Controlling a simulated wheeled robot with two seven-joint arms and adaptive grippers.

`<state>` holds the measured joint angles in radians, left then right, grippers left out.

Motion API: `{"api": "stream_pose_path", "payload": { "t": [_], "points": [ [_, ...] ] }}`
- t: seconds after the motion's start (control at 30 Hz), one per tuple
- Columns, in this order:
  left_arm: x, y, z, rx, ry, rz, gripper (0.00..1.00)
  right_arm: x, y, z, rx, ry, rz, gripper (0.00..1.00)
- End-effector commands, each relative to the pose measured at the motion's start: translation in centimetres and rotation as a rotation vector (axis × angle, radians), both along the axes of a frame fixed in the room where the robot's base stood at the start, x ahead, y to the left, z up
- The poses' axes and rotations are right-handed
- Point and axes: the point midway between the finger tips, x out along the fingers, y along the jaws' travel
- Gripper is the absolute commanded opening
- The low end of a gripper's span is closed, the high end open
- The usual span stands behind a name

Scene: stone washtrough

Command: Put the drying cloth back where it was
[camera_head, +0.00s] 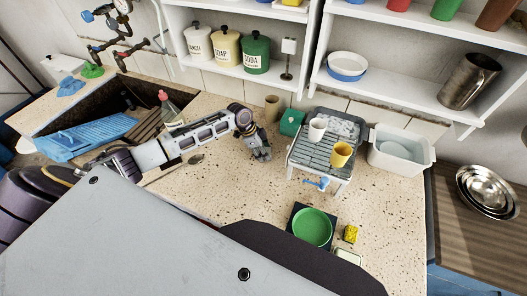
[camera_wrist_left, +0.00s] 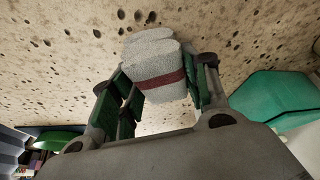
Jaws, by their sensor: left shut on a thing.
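The drying cloth (camera_wrist_left: 152,52), a small folded pale grey cloth with a dark red stripe, is between the fingers of my left gripper (camera_wrist_left: 160,82) in the left wrist view. My left gripper (camera_head: 262,155) is shut on it, over the speckled counter (camera_head: 225,188), left of the grey slatted rack (camera_head: 318,155). In the head view the gripper hides the cloth. Whether the cloth touches the counter, I cannot tell. My right gripper is not in view.
A teal box (camera_head: 291,122) stands close to the right of my left gripper. The rack holds a white cup (camera_head: 317,130) and a yellow cup (camera_head: 341,154). A green bowl (camera_head: 312,227) sits at the front. The counter left of the bowl is clear.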

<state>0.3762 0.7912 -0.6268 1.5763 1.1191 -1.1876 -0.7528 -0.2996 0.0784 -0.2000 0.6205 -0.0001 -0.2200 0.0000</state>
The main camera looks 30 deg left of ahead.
Motion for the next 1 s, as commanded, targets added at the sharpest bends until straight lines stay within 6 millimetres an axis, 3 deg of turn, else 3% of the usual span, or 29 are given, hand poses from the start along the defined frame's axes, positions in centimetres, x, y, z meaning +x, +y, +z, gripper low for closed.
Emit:
{"api": "stream_pose_path", "payload": {
  "t": [0.2, 0.23, 0.37, 0.77, 1.0],
  "points": [
    [0.0, 0.0, -0.3, 0.0, 0.0, 0.0, 0.27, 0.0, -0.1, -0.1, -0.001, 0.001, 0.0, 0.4],
    [0.0, 0.0, -0.3, 0.0, 0.0, 0.0, 0.5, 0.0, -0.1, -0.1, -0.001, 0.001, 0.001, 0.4],
    [0.0, 0.0, -0.3, 0.0, 0.0, 0.0, 0.66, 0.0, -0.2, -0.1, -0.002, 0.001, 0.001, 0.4],
    [0.0, 0.0, -0.1, 0.0, 0.0, 0.0, 0.67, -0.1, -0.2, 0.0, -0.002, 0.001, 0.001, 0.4],
    [-0.2, 0.4, 1.1, 0.001, -0.001, -0.001, 0.67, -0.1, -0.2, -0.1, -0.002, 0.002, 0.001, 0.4]
  ]
}}
